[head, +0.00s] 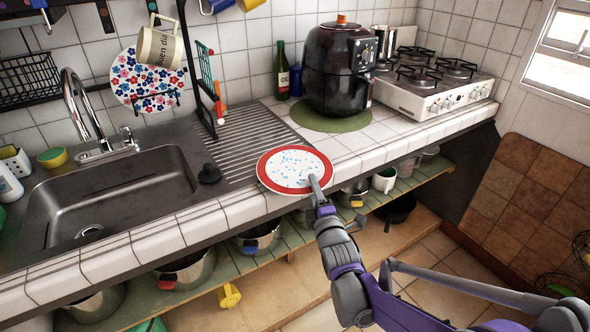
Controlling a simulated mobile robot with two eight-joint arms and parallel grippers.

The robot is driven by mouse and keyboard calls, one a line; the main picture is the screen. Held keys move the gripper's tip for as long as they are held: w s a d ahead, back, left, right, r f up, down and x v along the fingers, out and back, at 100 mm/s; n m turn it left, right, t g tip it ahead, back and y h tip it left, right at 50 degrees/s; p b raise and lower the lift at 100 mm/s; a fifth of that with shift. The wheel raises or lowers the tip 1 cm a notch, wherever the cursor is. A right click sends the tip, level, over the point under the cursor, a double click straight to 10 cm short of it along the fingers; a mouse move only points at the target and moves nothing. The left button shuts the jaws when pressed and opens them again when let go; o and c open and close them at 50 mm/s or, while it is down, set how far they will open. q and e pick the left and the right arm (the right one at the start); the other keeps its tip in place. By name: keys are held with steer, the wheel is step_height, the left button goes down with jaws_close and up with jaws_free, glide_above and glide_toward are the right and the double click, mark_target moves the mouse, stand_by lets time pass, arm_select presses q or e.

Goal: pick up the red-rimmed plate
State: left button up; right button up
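The red-rimmed plate (283,162) is white with small blue specks and a broad red rim. It is at the front of the tiled counter, right of the sink's ridged drainboard, its near side by the counter's edge. I cannot tell whether it rests on the counter or is slightly raised. My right gripper (316,184) reaches in from the lower right, its fingertips at the plate's near right rim and overlapping it. Only one finger shows clearly, so I cannot tell whether it is closed on the rim. My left gripper is out of view.
A sink (120,195) with a faucet (85,115) lies left. A black air fryer (340,70) on a green mat (325,122), a bottle (281,72) and a gas stove (430,85) stand behind. Pots (260,238) fill the open shelf below. Bare counter tiles lie right of the plate.

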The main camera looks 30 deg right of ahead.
jaws_close()
stand_by(1.1)
